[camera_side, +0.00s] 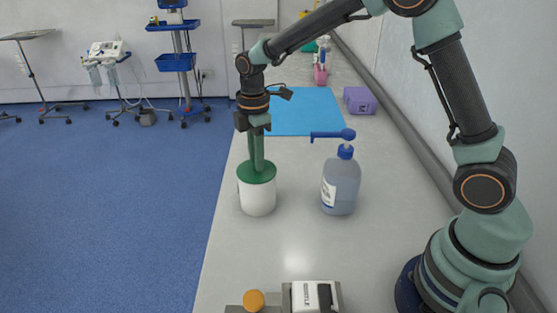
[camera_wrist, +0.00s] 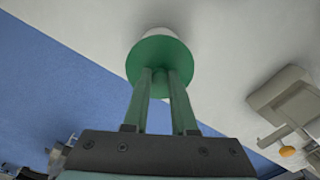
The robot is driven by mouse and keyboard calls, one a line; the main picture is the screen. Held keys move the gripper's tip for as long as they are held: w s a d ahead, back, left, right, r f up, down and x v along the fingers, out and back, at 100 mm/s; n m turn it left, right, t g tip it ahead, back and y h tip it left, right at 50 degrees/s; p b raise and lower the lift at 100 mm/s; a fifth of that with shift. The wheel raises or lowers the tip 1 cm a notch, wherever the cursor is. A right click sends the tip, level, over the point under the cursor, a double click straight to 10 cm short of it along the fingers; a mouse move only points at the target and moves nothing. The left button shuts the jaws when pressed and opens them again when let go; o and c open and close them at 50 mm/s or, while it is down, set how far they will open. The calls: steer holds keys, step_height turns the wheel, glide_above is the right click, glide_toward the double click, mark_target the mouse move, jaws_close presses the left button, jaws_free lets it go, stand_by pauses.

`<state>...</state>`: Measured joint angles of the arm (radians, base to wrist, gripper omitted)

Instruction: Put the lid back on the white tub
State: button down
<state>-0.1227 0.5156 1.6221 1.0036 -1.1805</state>
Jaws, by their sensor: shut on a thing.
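The white tub (camera_side: 257,200) stands upright on the counter, left of the pump bottle. The green lid (camera_side: 257,173) is at the tub's top in the side view, and it looks level there. My gripper (camera_side: 257,164) points straight down and is shut on the lid's middle. In the wrist view my gripper (camera_wrist: 158,75) has both fingers against the green lid (camera_wrist: 160,56), and a part of the white tub (camera_wrist: 158,32) shows past its far edge. I cannot tell whether the lid is fully seated on the rim.
A pump bottle (camera_side: 341,185) with a blue nozzle stands close to the right of the tub. A blue mat (camera_side: 305,112) and a purple box (camera_side: 360,100) lie farther back. A grey device (camera_side: 312,296) with an orange knob (camera_side: 253,300) is at the front. The counter's left edge is near the tub.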

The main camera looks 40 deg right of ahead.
stand_by(0.4)
steer(key=shift+c, duration=0.8)
jaws_free()
steer(key=shift+r, duration=3.5)
jaws_close()
